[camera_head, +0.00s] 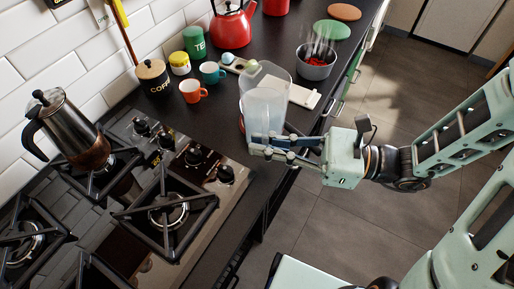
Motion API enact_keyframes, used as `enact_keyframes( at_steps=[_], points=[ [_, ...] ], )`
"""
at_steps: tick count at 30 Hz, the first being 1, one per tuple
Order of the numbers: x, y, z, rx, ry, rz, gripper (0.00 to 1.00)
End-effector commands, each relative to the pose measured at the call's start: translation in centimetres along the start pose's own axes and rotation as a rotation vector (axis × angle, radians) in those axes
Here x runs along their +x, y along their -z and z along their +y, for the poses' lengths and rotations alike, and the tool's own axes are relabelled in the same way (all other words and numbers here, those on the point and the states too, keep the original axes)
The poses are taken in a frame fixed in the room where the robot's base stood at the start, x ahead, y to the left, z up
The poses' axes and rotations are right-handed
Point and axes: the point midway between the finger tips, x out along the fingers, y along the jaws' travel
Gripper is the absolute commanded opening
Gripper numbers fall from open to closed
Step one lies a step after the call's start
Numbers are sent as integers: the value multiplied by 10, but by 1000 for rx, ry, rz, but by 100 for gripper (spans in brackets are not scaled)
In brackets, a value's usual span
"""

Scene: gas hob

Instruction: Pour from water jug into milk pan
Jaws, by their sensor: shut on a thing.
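A translucent whitish water jug (263,104) stands out at the counter's front edge, right of the hob, and looks roughly upright. My gripper (264,146) reaches in from the right and is shut on the jug's lower part. The fingers cover some of the jug, and its base and any water level are hard to make out. A small grey pan (318,71) with red contents and whitish streaks like steam above it sits further back on the counter. I cannot tell for certain that it is the milk pan. The jug is apart from it.
A gas hob (226,207) with a moka pot (72,130) fills the left. Canisters, an orange cup (192,91), a teal cup (211,73) and a red kettle (232,27) line the wall. A white flat object (305,96) lies between jug and pan. Open floor lies right.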

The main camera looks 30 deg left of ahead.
Motion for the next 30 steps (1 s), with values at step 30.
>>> enact_keyframes(
  at_steps=[30],
  points=[
    [1, 43, -2, 147, -2, 27, 0]
  ],
)
